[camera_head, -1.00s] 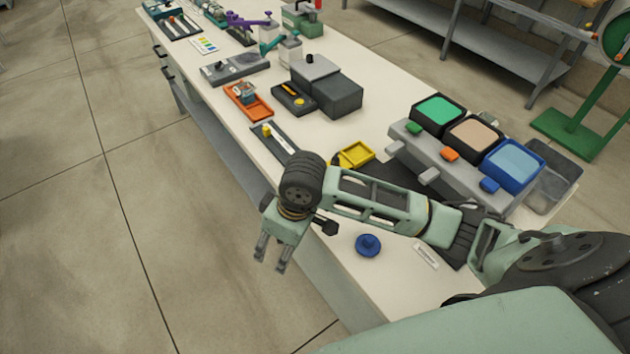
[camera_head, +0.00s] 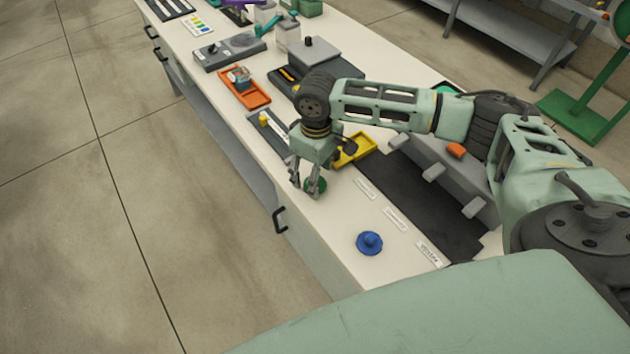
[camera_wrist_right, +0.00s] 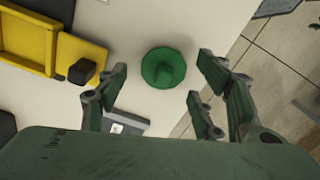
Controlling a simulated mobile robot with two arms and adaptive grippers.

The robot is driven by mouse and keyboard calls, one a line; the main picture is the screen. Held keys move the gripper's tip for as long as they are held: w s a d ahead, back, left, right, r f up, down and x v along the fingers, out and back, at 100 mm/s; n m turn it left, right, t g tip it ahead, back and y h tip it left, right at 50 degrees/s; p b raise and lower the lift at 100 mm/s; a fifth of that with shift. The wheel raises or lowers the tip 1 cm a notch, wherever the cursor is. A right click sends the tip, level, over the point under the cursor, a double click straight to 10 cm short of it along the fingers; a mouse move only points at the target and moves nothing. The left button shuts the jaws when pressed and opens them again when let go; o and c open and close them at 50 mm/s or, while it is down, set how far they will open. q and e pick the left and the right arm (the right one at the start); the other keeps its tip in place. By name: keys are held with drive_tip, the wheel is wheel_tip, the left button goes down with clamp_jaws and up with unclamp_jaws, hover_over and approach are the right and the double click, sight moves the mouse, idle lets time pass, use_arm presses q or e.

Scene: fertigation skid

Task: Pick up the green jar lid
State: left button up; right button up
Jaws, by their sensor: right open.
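The green jar lid (camera_head: 318,184) lies on the pale bench top near its front edge, partly hidden by my fingers in the head view. In the wrist view the gripper (camera_wrist_right: 163,82) shows a gap on both sides of the lid. I cannot tell the exact height above the bench. My left gripper is not in view.
A blue knobbed lid (camera_head: 369,243) lies closer on the bench, beside white label strips (camera_head: 395,219). A yellow tray (camera_head: 355,150) stands right behind the gripper. An orange tray (camera_head: 245,88) is farther back. Bare bench surrounds the green lid.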

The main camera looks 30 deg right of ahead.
wheel_tip(320, 180, down, 2)
drive_tip(key=shift+f, duration=0.1)
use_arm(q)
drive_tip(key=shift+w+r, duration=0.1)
use_arm(e)
drive_tip(key=shift+c, duration=1)
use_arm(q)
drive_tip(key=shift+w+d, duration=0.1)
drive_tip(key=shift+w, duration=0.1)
use_arm(e)
drive_tip(key=c, duration=0.8)
